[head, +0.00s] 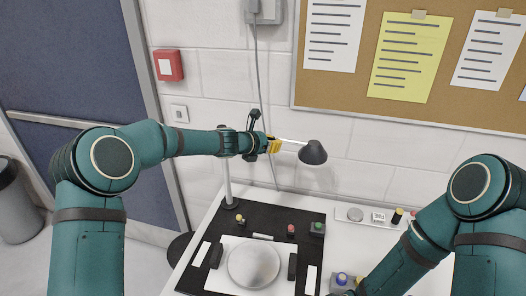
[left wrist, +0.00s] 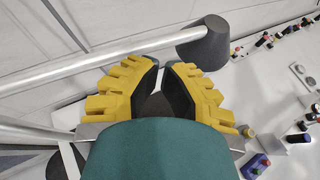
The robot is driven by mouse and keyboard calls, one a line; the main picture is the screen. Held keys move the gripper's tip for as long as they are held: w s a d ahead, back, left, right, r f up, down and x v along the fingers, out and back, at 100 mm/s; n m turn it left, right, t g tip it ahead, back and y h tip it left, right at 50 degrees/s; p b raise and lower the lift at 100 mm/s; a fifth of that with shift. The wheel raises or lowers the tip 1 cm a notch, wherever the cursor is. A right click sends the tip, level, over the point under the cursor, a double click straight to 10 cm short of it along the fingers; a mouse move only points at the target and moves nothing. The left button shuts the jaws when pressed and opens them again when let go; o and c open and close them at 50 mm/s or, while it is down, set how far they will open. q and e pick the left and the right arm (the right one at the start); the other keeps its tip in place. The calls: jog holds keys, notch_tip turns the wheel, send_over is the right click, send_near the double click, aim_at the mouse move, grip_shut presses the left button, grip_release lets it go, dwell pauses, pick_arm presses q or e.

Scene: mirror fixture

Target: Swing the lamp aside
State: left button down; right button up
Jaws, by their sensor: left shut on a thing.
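The lamp has a grey conical shade (head: 313,152) on a thin pale arm (head: 290,141), with an upright pole (head: 226,180) at the back left of the table. My left gripper (head: 272,145), with yellow fingers, is at the lamp arm, left of the shade. In the left wrist view the shade (left wrist: 205,42) is just beyond the fingertips, and the lamp arm (left wrist: 130,47) runs across at the finger ends. The left gripper (left wrist: 162,68) is shut on the lamp arm, though the exact contact is hard to see. My right gripper is out of view.
A round mirror disc (head: 254,264) lies on a white plate between dark blocks, on a black mat (head: 290,213). Small coloured knobs stand around it. A tray of small parts (head: 355,228) is at the back right. The wall is close behind the lamp.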

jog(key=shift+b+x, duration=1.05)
jog(key=shift+b, duration=0.05)
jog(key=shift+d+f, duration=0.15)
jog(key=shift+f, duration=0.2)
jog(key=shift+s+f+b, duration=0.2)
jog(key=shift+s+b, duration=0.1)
jog(key=shift+b, duration=0.1)
pick_arm(q)
jog(key=s+a+r, duration=0.2)
jog(key=s+r, duration=0.1)
jog(key=s, duration=0.6)
jog(key=shift+a+r, duration=0.25)
jog(key=shift+a, duration=0.1)
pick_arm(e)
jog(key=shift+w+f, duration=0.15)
pick_arm(q)
jog(key=shift+s+r, duration=0.1)
jog(key=shift+s, duration=0.05)
